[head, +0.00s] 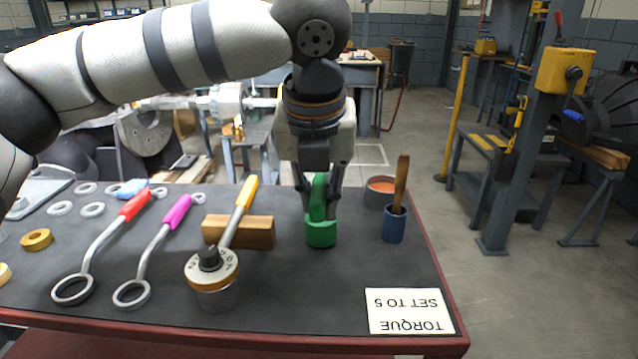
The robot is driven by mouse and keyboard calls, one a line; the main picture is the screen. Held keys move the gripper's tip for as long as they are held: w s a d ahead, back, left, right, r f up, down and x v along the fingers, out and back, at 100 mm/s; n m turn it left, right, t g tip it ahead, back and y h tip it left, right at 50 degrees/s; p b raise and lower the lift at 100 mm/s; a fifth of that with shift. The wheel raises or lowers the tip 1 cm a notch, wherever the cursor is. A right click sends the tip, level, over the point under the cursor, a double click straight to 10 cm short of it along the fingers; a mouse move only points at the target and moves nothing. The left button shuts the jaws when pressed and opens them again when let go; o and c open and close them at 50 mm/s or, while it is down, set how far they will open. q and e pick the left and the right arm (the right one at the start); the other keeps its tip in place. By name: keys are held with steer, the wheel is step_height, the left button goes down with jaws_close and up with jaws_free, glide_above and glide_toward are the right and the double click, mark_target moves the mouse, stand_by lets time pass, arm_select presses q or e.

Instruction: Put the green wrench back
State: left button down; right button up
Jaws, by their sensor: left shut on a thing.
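My left gripper (319,205) points straight down over the table, shut on an upright green piece (318,190). Below the fingers is a wider, round green part (321,234) at table level. I cannot tell whether the two are one object, or whether this is the green wrench; no shaft or ring shows on it. No other green tool shows. A red-handled wrench (100,240) and a magenta-handled wrench (155,245) lie at left, ring ends toward the front. My right gripper is not in view.
A yellow-handled torque wrench (232,225) with a numbered dial crosses a wooden block (262,232). A blue cup (394,226) with a wooden handle and a round orange-filled tin (379,190) stand right. An upside-down card (410,311) reads TORQUE SET TO 5. Metal rings lie far left.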

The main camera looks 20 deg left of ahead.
arm_select(q)
steer(key=shift+f, duration=0.1)
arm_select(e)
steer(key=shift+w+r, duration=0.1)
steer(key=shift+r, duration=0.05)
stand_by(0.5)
arm_select(q)
steer(key=c, duration=1.5)
jaws_free()
steer(key=shift+o, duration=0.2)
step_height(320, 180, up, 7)
steer(key=p, duration=0.4)
steer(key=shift+s+p, duration=0.15)
steer(key=shift+p, duration=0.15)
steer(key=shift+r, duration=0.25)
steer(key=shift+f, duration=0.35)
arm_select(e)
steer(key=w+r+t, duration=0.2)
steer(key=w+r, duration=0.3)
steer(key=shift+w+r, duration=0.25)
